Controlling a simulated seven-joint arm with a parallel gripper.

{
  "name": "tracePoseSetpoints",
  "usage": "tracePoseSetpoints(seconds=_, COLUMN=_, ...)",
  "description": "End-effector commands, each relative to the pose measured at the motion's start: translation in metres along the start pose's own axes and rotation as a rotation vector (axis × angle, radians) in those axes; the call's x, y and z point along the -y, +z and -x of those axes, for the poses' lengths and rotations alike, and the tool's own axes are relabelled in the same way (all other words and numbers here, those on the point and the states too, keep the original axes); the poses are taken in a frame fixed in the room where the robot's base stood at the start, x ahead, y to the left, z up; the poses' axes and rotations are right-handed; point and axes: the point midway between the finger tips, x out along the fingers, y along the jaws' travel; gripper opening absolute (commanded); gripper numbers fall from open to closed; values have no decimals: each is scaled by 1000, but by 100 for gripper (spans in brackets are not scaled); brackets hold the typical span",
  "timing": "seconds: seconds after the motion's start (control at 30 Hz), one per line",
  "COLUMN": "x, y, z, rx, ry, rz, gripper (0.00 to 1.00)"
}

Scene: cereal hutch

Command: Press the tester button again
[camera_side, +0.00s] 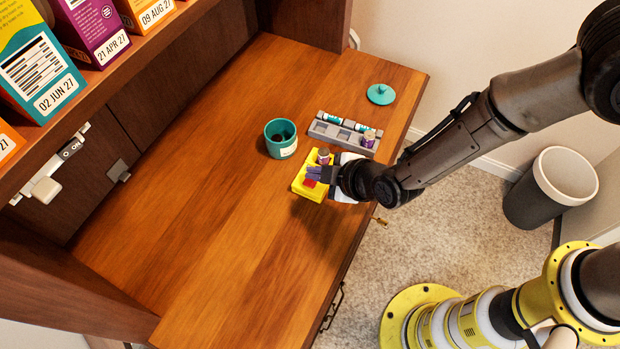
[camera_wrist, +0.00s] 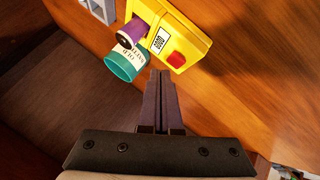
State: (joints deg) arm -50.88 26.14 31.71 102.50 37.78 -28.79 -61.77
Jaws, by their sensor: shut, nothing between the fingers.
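The yellow tester (camera_side: 298,185) sits on the wooden desk near its right edge. Its red button (camera_side: 309,183) also shows in the wrist view (camera_wrist: 177,60), beside a small white display (camera_wrist: 160,41) whose dark marks look like "GOOD". A purple battery (camera_side: 323,155) stands at the tester's far end; it also shows in the wrist view (camera_wrist: 130,32). My gripper (camera_side: 309,174) is shut and empty, its fingertips over the tester close to the button. In the wrist view the fingertips (camera_wrist: 160,73) appear just beside the button; I cannot tell whether they touch the tester.
A teal cup (camera_side: 281,147) with a label stands left of the tester. A grey tray (camera_side: 318,128) with several batteries lies behind it, and a teal lid (camera_side: 380,94) lies farther back. Cereal boxes (camera_side: 95,28) stand on the upper left shelf. The desk's front is clear.

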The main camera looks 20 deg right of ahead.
Motion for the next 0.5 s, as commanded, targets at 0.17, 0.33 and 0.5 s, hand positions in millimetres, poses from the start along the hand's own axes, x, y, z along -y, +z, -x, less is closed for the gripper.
tracePoseSetpoints(seconds=0.17, x=-8, y=-8, z=10, rx=-2, ry=2, rz=-1, gripper=0)
tracePoseSetpoints(seconds=0.33, x=-16, y=-16, z=21, rx=-2, ry=1, rz=-3, gripper=0)
tracePoseSetpoints(seconds=0.5, x=-23, y=-23, z=31, rx=-2, ry=1, rz=-2, gripper=0)
